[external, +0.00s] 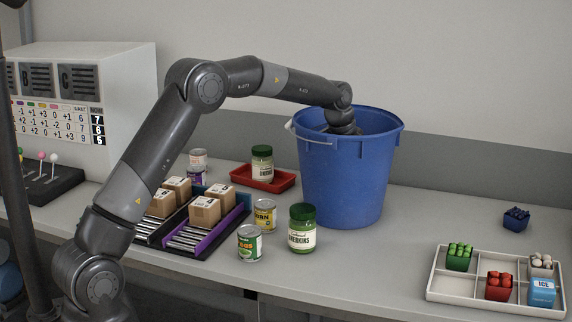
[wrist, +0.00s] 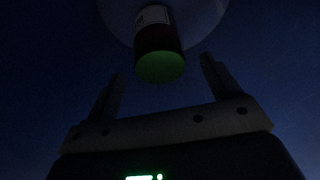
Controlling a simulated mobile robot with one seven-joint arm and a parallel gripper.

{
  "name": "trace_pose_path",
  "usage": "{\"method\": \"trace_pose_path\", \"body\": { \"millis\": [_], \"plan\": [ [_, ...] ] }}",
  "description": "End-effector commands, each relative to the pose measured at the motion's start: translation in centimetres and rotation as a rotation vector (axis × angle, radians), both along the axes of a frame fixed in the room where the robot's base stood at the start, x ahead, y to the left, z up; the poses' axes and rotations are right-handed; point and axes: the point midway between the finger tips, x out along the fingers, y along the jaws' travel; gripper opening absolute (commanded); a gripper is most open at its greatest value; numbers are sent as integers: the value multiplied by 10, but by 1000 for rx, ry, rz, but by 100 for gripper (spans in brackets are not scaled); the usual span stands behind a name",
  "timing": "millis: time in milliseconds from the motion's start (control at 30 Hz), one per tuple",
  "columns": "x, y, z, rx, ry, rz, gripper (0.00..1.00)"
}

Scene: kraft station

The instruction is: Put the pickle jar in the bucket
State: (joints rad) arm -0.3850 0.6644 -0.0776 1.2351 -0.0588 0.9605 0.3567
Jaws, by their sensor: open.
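The blue bucket (external: 340,185) stands upright at the back of the table. My arm reaches over its rim, and my gripper is inside it, hidden in the external view. In the wrist view my gripper (wrist: 162,72) has its two fingers apart with nothing between them. Beyond the fingertips, a jar with a green lid (wrist: 160,67), a dark red-brown body and a white label is in the dark bucket, near its paler bottom. Two green-lidded jars are outside: one jar (external: 302,230) on the table in front of the bucket, one (external: 262,165) on a red tray. Which is the pickle jar I cannot tell.
The red tray (external: 285,184) lies left of the bucket. Cans (external: 250,243) and a rack with boxes (external: 205,212) stand left of the front jar. A white divided tray (external: 430,287) with small coloured containers is at the right. The table between bucket and white tray is clear.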

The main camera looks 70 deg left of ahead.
Motion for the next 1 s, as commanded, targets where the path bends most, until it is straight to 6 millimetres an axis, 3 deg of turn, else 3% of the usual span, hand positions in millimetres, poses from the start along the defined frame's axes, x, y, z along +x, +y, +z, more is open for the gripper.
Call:
{"method": "trace_pose_path", "body": {
  "millis": [100,300,833,1000],
  "plan": [
    [2,0,26,1,-4,-1,83],
    [2,0,55,1,-2,-1,83],
    [-1,-1,70,9,-5,-1,83],
    [-20,-9,116,64,-39,-7,83]
  ]
}}
